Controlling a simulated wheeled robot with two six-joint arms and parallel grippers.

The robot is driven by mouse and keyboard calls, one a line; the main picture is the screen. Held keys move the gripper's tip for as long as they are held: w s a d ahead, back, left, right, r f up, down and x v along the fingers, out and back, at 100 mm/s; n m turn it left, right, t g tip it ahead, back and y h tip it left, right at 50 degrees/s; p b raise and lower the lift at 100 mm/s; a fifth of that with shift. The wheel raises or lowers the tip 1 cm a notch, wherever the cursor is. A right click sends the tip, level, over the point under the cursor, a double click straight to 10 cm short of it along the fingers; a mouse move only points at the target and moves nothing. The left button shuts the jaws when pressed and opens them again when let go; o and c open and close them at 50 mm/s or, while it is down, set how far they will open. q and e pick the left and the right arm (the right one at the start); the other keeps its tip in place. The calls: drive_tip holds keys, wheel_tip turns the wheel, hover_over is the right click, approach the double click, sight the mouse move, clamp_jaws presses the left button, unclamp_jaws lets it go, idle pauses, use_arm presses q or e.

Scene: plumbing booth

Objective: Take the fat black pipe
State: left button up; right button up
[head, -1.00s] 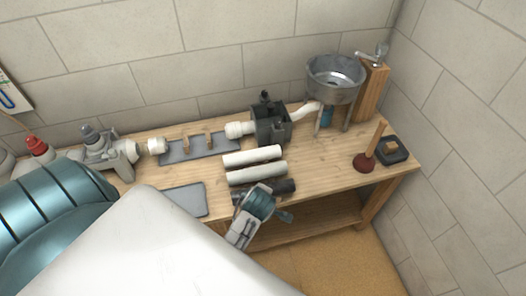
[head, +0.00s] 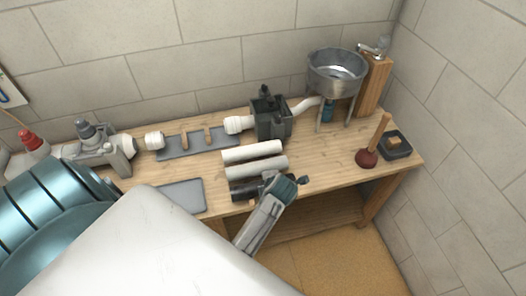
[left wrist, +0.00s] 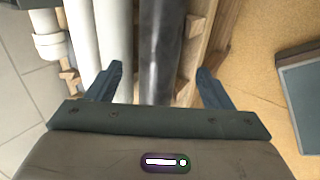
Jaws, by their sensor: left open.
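The fat black pipe (head: 243,189) lies near the front edge of the wooden bench, in front of two white pipes. My left gripper (head: 281,187) is over its right part in the head view and hides some of it. In the left wrist view the black pipe (left wrist: 160,45) runs between the two spread fingers of my left gripper (left wrist: 158,82). The gripper is open, and I see a gap on both sides of the pipe. I cannot tell how far the fingertips are above it. My right gripper is not in view.
The white pipes (head: 252,152) (head: 257,168) lie close behind the black one. A grey plate (head: 181,196) lies to the left. A black box fitting (head: 270,115), a metal basin (head: 337,70) and a plunger (head: 367,157) stand farther back and right. Bare bench lies before the plunger.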

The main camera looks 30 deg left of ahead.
use_arm(q)
drive_tip(key=b+x, duration=0.1)
drive_tip(key=x, duration=0.1)
drive_tip(key=b+x, duration=0.2)
drive_tip(key=shift+a+f+b, duration=0.25)
drive_tip(key=shift+f+b, duration=0.05)
drive_tip(key=shift+f, duration=0.05)
drive_tip(key=shift+w+a+f, duration=0.1)
drive_tip(key=shift+f, duration=0.05)
drive_tip(key=shift+c, duration=0.5)
drive_tip(key=c, duration=1)
